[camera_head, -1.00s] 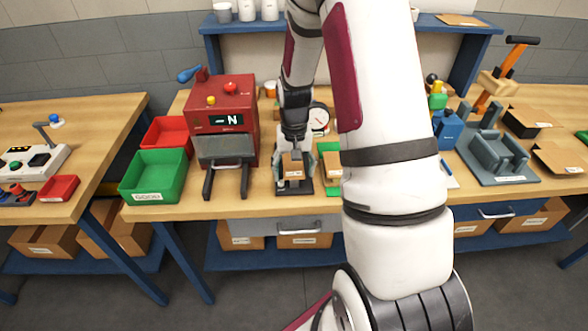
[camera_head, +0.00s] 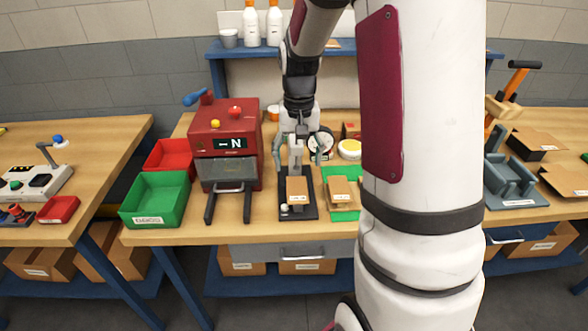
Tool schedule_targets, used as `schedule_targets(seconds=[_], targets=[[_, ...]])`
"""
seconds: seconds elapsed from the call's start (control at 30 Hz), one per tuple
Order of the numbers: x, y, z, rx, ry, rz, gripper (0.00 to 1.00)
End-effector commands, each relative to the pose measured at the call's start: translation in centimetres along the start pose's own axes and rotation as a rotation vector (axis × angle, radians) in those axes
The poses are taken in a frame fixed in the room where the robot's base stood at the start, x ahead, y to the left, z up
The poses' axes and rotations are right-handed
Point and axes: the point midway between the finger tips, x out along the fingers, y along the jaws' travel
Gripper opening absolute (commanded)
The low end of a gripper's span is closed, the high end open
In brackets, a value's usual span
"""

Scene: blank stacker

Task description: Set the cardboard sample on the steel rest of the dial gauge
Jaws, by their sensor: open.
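The dial gauge has a dark base (camera_head: 311,211), a grey steel upright and a round white dial (camera_head: 321,143), which my arm partly covers. A small brown cardboard sample (camera_head: 297,191) with a white label lies over the middle of the base, just in front of the upright. It hides the steel rest, so I cannot see their contact. My gripper (camera_head: 299,160) is open, its two fingers spread on either side of the upright, above and behind the sample. It holds nothing.
Another cardboard piece (camera_head: 340,191) lies on a green mat (camera_head: 344,214) right of the gauge. A red machine (camera_head: 225,130) stands to the left, with green (camera_head: 155,198) and red (camera_head: 170,157) bins beyond it. My arm hides part of the bench at right.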

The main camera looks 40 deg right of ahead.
Motion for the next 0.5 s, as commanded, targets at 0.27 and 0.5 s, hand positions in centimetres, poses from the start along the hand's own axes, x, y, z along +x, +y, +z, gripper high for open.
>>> schedule_targets(seconds=[0.27,0.5], targets=[[-6.1,-2.8,4.0,-0.115,0.094,-0.021,0.69],[-11.4,-4.8,9.8,-0.251,0.197,-0.048,0.69]])
